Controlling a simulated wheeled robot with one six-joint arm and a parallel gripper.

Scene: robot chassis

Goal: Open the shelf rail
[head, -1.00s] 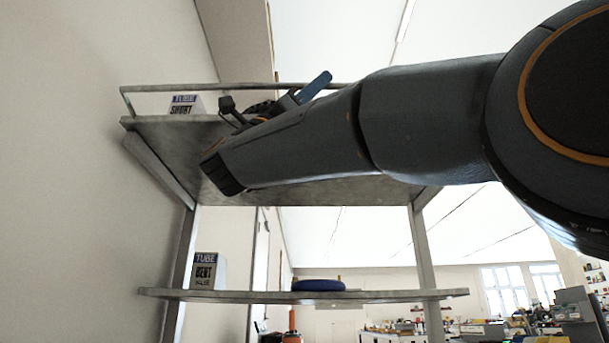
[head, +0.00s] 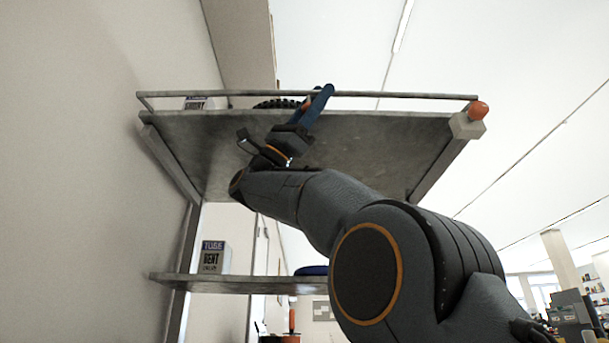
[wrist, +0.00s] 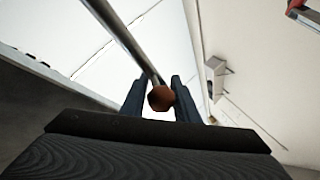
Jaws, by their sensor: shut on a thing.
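The shelf rail (head: 400,95) is a thin grey metal bar along the front of the top shelf board (head: 380,145). An orange knob (head: 478,110) sits at its right end, by a pale bracket (head: 466,127). My gripper (head: 322,94) is at the rail's middle, its blue fingers crossing in front of the bar. In the wrist view, my gripper (wrist: 160,95) has its two fingers on either side of an orange-brown knob (wrist: 161,98), with the metal bar (wrist: 125,38) running up from it. The fingers are shut on this knob; their exact contact is hard to see.
A dark ridged round thing (head: 277,103) and a tube box (head: 196,102) stand on the top shelf. Another tube box (head: 212,256) and a blue round thing (head: 312,270) are on the lower shelf (head: 235,284). A plain wall (head: 80,170) is close at the left.

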